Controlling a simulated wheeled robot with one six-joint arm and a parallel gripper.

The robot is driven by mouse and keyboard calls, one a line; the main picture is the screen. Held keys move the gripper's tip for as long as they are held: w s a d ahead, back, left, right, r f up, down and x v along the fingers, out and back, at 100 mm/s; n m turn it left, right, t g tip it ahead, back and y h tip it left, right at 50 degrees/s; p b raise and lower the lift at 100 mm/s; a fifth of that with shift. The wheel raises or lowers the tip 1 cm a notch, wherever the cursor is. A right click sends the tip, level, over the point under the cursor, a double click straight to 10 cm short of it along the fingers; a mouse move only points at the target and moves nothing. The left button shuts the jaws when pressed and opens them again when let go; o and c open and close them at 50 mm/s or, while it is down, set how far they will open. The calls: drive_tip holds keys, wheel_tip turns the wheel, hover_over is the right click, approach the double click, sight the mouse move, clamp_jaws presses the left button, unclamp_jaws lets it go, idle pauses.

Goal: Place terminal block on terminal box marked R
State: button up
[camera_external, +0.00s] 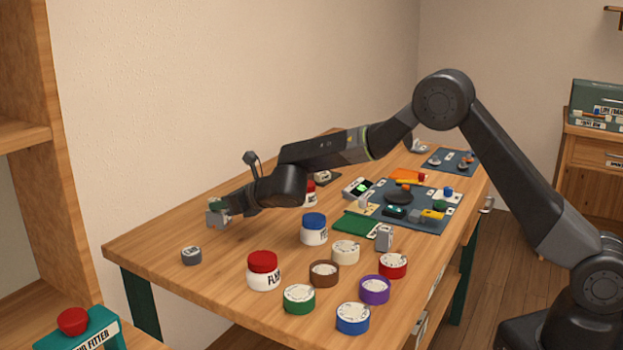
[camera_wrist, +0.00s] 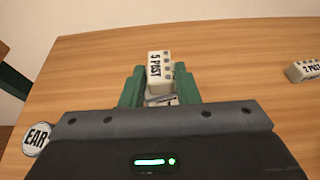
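A pale terminal block labelled "5 POST" (camera_wrist: 160,72) sits between the green fingers of my gripper (camera_wrist: 160,88) in the wrist view. The fingers lie close against both its sides, and my gripper looks shut on it. In the external view my gripper (camera_external: 217,206) is low over the table's far left part, with the grey-white block (camera_external: 216,218) at its tips. I cannot tell whether the block touches the table. Another pale block labelled "2 POST" (camera_wrist: 304,70) lies at the right of the wrist view. No terminal box marked R can be read in either view.
A small round piece labelled "EAR" (camera_wrist: 37,138) lies left of my gripper; it also shows in the external view (camera_external: 191,256). Red-lidded (camera_external: 264,272) and blue-lidded (camera_external: 314,230) jars, several coloured round pieces and a dark mat (camera_external: 425,222) with parts stand to the right.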

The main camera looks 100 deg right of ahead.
drive_tip(key=shift+o, duration=1.4)
drive_tip(key=shift+r, duration=0.15)
drive_tip(key=shift+s+a+r+b, duration=0.15)
drive_tip(key=shift+s+a+b, duration=0.2)
drive_tip(key=shift+a, duration=0.05)
drive_tip(key=b+v, duration=0.3)
drive_tip(key=v, duration=0.8)
